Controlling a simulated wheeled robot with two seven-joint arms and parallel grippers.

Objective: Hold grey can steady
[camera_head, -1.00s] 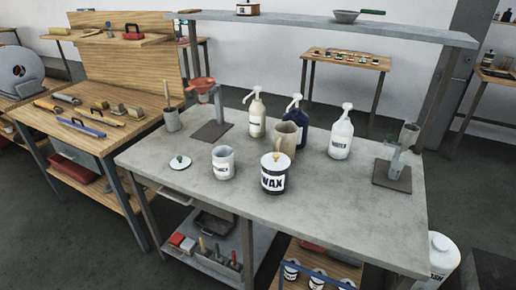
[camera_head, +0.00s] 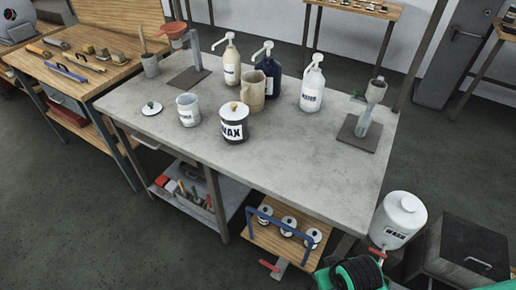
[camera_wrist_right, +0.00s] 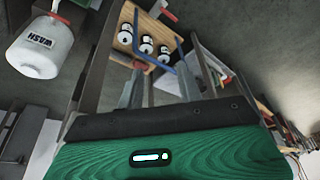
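A light grey open can (camera_head: 188,112) with a dark-lettered label stands upright on the grey worktable (camera_head: 300,150), left of the lidded WAX can (camera_head: 234,127). Its round lid (camera_head: 152,108) with a green knob lies to its left. No gripper touches the grey can. In the right wrist view my right gripper (camera_wrist_right: 160,82) has its two grey fingers spread apart with nothing held between them. It is low, facing the wooden lower shelf with small labelled cans (camera_wrist_right: 146,48). My left gripper is in no view.
A beige jug (camera_head: 251,92) and pump bottles stand behind the cans. A stand (camera_head: 366,125) is at the table's right. A white WASH container (camera_head: 398,220) and a dark box (camera_head: 462,250) flank the right side. A blue handle (camera_head: 280,222) spans the lower shelf. The table's front right is clear.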

